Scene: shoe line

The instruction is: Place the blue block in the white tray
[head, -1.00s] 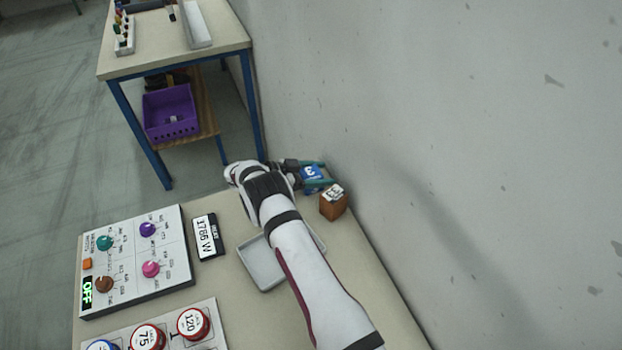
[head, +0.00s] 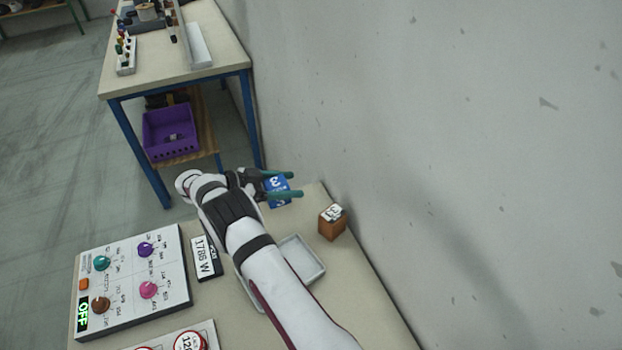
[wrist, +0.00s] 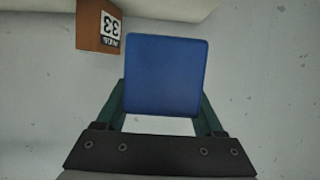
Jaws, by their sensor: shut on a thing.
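The blue block (head: 275,184) has white markings and is held between the two green fingers of my gripper (head: 281,184), which is shut on it. In the wrist view the blue block (wrist: 166,75) shows a plain blue face between the fingers of my gripper (wrist: 165,110). The white tray (head: 306,257) lies on the near table, partly hidden under my arm. The gripper and block are beyond the tray, towards the table's far edge. How high the block is above the table I cannot tell for certain.
A brown block with a white printed top (head: 332,222) stands near the wall (head: 430,150), right of the tray; it also shows in the wrist view (wrist: 97,27). A knob panel (head: 130,280) and a meter display (head: 206,258) lie to the left. Another table (head: 180,75) stands beyond.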

